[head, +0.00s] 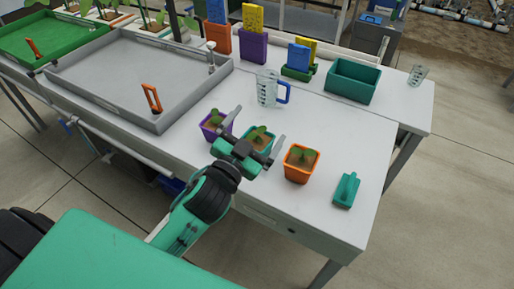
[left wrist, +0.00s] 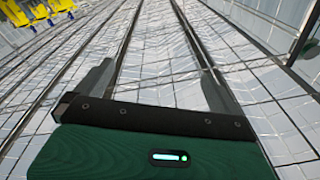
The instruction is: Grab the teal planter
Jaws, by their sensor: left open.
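The teal planter (head: 265,145) holds a small green seedling in brown soil. It stands on the white bench in the head view, between a purple planter (head: 211,126) and an orange planter (head: 300,166). My left gripper (head: 256,132) is open, with its fingers spread to either side of the planter in the picture. The gripper body hides the planter's near lower part. I cannot tell whether the fingers are level with the planter or above it. In the left wrist view the open fingers (left wrist: 160,80) have nothing between them, and the planter is out of view. My right gripper is not in view.
A measuring jug (head: 267,90) with a blue handle stands behind the planters. A teal scoop-like tool (head: 346,190) lies right of the orange planter. A grey tray (head: 130,72) is at the left; a teal bin (head: 353,82) is behind. The bench's middle right is clear.

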